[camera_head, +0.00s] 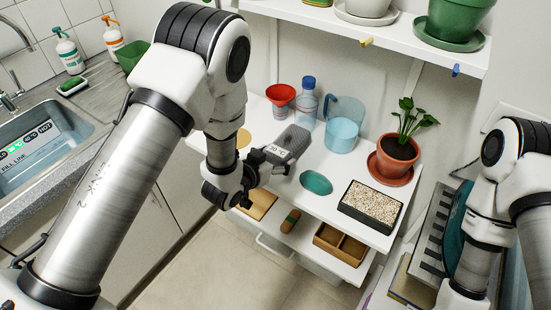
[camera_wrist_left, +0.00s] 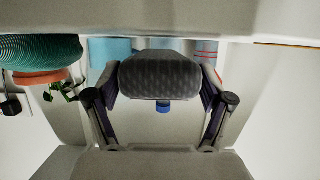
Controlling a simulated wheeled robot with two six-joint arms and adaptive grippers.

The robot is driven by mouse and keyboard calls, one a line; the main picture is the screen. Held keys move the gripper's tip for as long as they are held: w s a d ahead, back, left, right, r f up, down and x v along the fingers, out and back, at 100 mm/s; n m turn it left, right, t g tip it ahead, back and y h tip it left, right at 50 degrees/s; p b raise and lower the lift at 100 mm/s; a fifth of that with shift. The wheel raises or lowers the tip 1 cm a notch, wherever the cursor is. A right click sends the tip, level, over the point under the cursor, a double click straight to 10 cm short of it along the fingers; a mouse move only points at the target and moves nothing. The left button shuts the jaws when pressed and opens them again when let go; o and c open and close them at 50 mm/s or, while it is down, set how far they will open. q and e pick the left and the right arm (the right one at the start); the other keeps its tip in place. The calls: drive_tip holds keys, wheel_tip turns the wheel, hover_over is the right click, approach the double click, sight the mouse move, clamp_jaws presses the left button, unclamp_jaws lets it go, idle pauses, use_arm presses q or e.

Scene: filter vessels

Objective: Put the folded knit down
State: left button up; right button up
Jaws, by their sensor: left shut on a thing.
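In the left wrist view, which looks upside down, the knit (camera_wrist_left: 160,78) sits between the two fingers of the left gripper (camera_wrist_left: 160,92). I cannot tell whether the knit touches the worktop. My right arm is at the right; its gripper does not show.
Behind the knit stand a red funnel (camera_head: 281,94), a blue-capped bottle (camera_head: 306,108) and a blue jug (camera_head: 344,125). A potted plant (camera_head: 397,155) and a black tray of pale grains (camera_head: 370,204) are to the right. Bare worktop surrounds the teal object.

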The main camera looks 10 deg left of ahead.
use_arm(q)
drive_tip(key=shift+f, duration=0.7)
drive_tip(key=shift+w+f, duration=0.2)
drive_tip(key=shift+f, duration=0.05)
drive_tip(key=shift+s+f, duration=0.1)
drive_tip(key=o, duration=1)
drive_tip(key=shift+o, duration=0.4)
